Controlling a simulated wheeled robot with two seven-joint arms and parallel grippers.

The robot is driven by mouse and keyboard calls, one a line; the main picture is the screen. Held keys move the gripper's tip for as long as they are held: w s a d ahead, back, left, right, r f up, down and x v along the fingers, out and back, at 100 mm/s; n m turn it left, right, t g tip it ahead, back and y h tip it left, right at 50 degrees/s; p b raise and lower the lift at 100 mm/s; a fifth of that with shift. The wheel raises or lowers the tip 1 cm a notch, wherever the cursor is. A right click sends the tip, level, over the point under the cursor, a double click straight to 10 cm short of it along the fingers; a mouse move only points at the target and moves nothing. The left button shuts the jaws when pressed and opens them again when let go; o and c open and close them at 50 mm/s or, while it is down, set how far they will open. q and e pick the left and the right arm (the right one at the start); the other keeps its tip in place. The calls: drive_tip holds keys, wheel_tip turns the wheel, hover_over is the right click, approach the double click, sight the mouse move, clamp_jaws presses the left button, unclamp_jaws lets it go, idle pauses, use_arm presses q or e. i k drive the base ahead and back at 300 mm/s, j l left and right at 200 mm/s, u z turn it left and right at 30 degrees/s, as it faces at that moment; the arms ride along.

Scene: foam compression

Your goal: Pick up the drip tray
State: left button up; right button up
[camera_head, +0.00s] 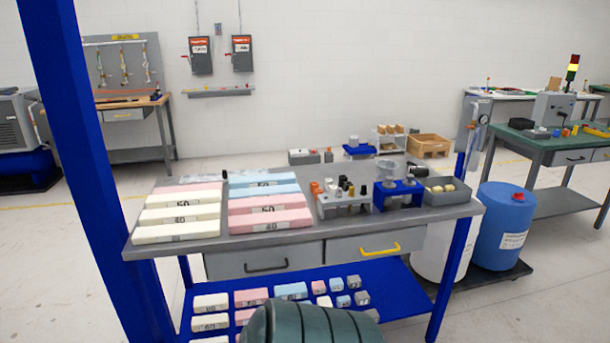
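I cannot tell for certain which thing is the drip tray. A grey open tray (447,196) with small pale pieces in it sits at the right end of the grey workbench (290,243). A dark flat platform (492,283) lies under a blue drum (503,226) and a white drum (440,250) to the right of the bench. A small blue tray-like base (358,151) with a pale item on it is behind the bench. Neither of my grippers is in view.
Foam blocks (180,214), a bottle rack (345,203) and a blue stand (398,193) occupy the benchtop. More blocks lie on the blue lower shelf (407,297). A blue post (82,150) rises at left. A wooden crate (428,146) is behind. Floor left is clear.

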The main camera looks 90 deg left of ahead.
sight(214, 177)
drive_tip(key=u, duration=3.25)
drive_tip(key=i+z, duration=0.25)
drive_tip(key=i, duration=1)
drive_tip(key=i+j+z, duration=0.2)
drive_tip(key=i, duration=1.1)
drive_tip(key=l, duration=0.1)
